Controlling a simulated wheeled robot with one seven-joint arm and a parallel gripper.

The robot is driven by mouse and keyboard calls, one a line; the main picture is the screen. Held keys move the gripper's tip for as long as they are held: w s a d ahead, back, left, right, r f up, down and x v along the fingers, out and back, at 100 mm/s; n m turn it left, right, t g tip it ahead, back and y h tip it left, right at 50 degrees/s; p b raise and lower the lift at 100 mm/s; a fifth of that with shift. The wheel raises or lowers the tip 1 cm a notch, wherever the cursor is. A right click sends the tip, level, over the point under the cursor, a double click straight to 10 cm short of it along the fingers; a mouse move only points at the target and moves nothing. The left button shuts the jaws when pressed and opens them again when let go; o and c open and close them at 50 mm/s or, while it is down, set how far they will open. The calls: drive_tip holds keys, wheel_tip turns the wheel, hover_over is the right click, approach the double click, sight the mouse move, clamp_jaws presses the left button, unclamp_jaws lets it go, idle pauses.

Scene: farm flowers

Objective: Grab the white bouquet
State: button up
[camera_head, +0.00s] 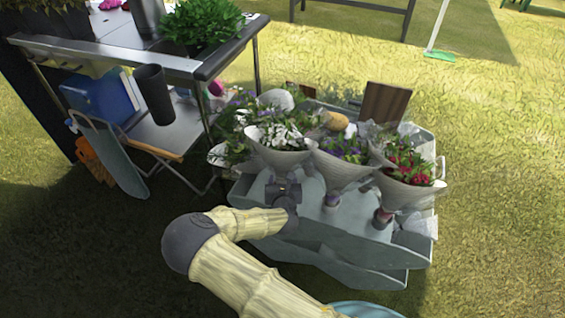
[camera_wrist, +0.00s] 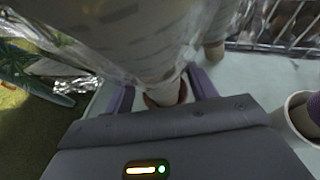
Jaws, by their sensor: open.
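The white bouquet (camera_head: 279,141) stands upright in the cart, its white flowers in a pale paper cone. My gripper (camera_head: 285,178) is at the lower, narrow end of this cone, in front of it. In the wrist view, the wrapped cone (camera_wrist: 140,35) fills the upper middle and narrows to a stem. The two fingers of my gripper (camera_wrist: 164,92) are open, one on each side of the stem. I cannot tell whether they touch it. The stem's lower end is partly hidden by the gripper body.
A purple bouquet (camera_head: 342,160) and a red bouquet (camera_head: 409,173) stand close on the right in the grey-blue cart (camera_head: 345,240). A table (camera_head: 110,55) with a green potted plant (camera_head: 200,24) is at the back left. Grass on the right is clear.

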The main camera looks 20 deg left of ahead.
sight(282, 164)
drive_tip(key=shift+w+a+f, duration=0.25)
drive_tip(key=shift+w, duration=0.25)
drive_tip(key=shift+c, duration=0.5)
clamp_jaws()
drive_tip(key=shift+r, duration=0.1)
wheel_tip(282, 164, up, 10)
drive_tip(key=p, duration=0.3)
